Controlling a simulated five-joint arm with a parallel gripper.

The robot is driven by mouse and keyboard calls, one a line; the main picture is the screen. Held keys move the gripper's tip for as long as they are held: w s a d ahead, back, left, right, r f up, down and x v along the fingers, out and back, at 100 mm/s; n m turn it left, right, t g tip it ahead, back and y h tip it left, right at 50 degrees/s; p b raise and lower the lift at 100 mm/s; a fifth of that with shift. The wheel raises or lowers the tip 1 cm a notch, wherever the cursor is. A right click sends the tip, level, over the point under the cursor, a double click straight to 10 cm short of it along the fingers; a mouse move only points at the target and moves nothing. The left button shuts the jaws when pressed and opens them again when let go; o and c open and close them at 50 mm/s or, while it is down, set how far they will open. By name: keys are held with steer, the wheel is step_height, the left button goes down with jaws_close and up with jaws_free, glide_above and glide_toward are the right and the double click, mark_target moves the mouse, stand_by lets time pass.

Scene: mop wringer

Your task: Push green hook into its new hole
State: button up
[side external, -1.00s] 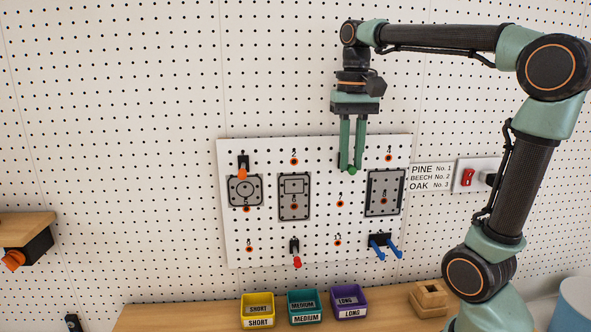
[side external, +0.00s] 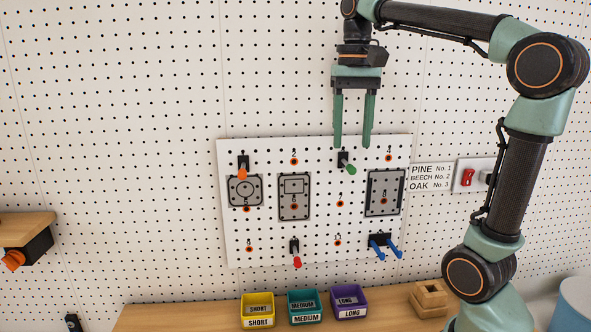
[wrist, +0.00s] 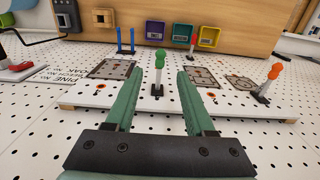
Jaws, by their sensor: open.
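The green hook (side external: 349,168) is mounted in the upper part of the white pegboard panel (side external: 320,222), on a black backing, its green tip pointing down to the right. In the wrist view the green hook (wrist: 159,62) stands beyond my gripper (wrist: 155,80), between the lines of its two fingers. In the side view my gripper (side external: 352,145) hangs above the hook, with its fingers spread and empty. The fingertips end a little above the green tip and are apart from it. How deep the hook's pegs sit in the board cannot be told.
An orange hook (side external: 242,172), a red hook (side external: 297,262) and a blue double hook (side external: 384,246) are on the panel. Grey plates, such as one at right (side external: 376,205), and orange-ringed holes lie around. Yellow (side external: 257,321), teal and purple bins stand on the ledge below.

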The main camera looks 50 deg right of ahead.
step_height(320, 180, up, 8)
steer(key=a+f+n+t, duration=0.2)
steer(key=a+f+n, duration=0.2)
steer(key=f, duration=0.7)
steer(key=a+f+n+t, duration=0.3)
steer(key=a+f+n, duration=0.2)
steer(key=f, duration=0.6)
steer(key=shift+s+a+f+t, duration=0.2)
steer(key=shift+a+f+t, duration=0.1)
steer(key=shift+a, duration=0.55)
steer(key=shift+r, duration=0.1)
